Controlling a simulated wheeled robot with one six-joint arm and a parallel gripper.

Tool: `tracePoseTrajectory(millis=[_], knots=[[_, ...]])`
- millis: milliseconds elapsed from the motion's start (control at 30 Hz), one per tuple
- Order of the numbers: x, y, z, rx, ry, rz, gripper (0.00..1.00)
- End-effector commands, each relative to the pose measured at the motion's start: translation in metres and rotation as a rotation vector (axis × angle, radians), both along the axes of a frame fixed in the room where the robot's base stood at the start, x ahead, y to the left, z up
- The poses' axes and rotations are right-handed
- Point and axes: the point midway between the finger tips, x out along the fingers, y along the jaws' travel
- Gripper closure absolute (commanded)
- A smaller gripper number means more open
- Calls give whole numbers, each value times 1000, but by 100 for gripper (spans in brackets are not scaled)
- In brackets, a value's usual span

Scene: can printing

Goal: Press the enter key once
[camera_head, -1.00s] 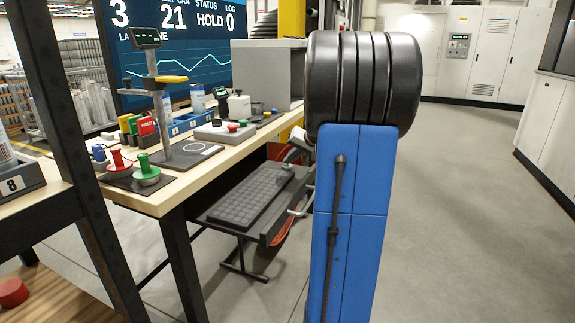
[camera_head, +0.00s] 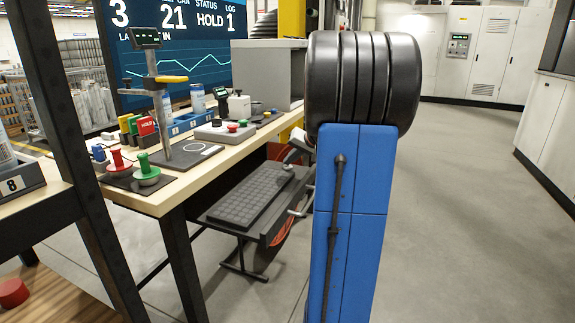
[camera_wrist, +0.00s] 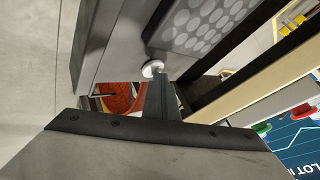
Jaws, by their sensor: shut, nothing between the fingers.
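The dark keyboard (camera_head: 250,196) lies on a lower tray under the workbench. Its edge with pale round key marks (camera_wrist: 200,24) shows at the top of the wrist view. A small round pale knob or button (camera_wrist: 152,68) sits by the keyboard's end, and a small grey rounded thing (camera_head: 287,167) shows at the tray's far end. I cannot make out which key is enter. My gripper (camera_wrist: 160,84) is shut and empty, its tips at or very near the round pale knob; contact cannot be told. In the head view my blue arm hides most of the gripper.
The workbench (camera_head: 150,203) above the tray holds stamps, a gauge stand (camera_head: 160,95), and cans. A large screen (camera_head: 180,45) behind reads HOLD and LOG 1. A grey box (camera_head: 268,75) stands at the bench's far end. The floor at right is clear.

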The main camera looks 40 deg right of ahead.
Motion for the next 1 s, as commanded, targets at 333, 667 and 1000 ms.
tracePoseTrajectory(millis=[333,667,1000], knots=[[0,0,16,-1,-1,-1,100],[0,0,24,-1,0,1,100],[0,0,34,-1,-2,0,100]])
